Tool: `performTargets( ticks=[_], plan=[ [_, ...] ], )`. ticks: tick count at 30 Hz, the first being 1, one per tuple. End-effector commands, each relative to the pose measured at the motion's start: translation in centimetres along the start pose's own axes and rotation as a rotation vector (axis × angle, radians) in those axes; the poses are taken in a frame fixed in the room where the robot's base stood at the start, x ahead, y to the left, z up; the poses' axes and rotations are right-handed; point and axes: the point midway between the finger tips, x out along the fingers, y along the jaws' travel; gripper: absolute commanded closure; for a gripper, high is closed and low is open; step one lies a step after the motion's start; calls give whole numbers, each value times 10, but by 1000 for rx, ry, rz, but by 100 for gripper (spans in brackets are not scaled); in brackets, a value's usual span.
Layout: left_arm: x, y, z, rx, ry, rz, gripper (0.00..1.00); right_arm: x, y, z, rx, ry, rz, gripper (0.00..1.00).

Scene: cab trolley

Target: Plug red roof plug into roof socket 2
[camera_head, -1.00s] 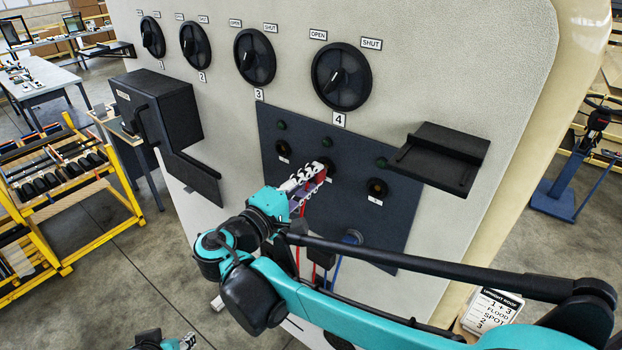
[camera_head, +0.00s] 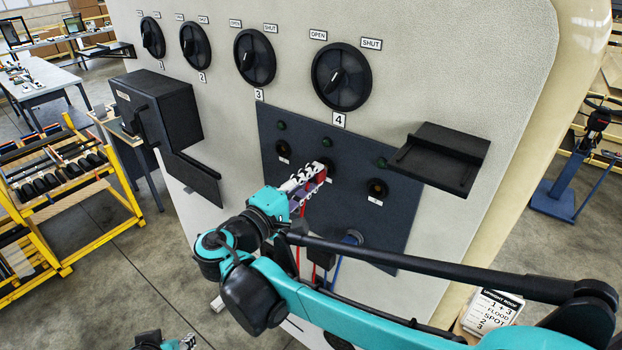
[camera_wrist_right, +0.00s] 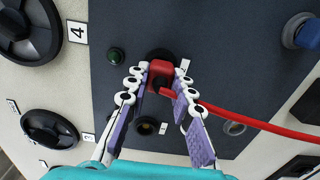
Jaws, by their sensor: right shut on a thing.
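The red roof plug (camera_wrist_right: 162,70) is between the fingertips of my right gripper (camera_wrist_right: 163,84), which is shut on it. Its red cable (camera_wrist_right: 250,122) runs off to the right in the wrist view. The plug's front is at the black middle socket, roof socket 2 (camera_wrist_right: 158,54), and overlaps it; how deep it sits cannot be told. In the head view my right gripper (camera_head: 317,174) is at this socket and mostly covers it.
The dark panel also has socket 1 (camera_head: 283,148), socket 3 (camera_head: 377,188) and a blue plug (camera_head: 352,237) lower down. A black shelf (camera_head: 440,158) juts out at right. Several dials are above; a black box (camera_head: 160,110) is at left.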

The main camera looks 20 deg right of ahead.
Motion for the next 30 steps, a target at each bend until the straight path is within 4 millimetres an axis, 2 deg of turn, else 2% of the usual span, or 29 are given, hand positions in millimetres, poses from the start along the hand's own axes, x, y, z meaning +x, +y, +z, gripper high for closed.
performTargets(
  ticks=[14, 15, 18, 26, 30],
  plan=[
    [1, 0, 0, 0, 0, 0, 60, 10, 0, 0, 0, -1, 0, 100],
    [1, 0, 0, 0, 0, 0, 60, 10, 0, 0, 0, -1, 0, 75],
    [1, 0, 0, 0, 0, 0, 60, 10, 0, 0, 0, 0, 0, 53],
    [1, 0, 0, 0, 0, 0, 60, 9, 0, 0, 0, 0, 0, 53],
    [1, 0, 0, 0, 0, 0, 60, 2, 0, -1, 0, 2, 0, 53]
  ],
)
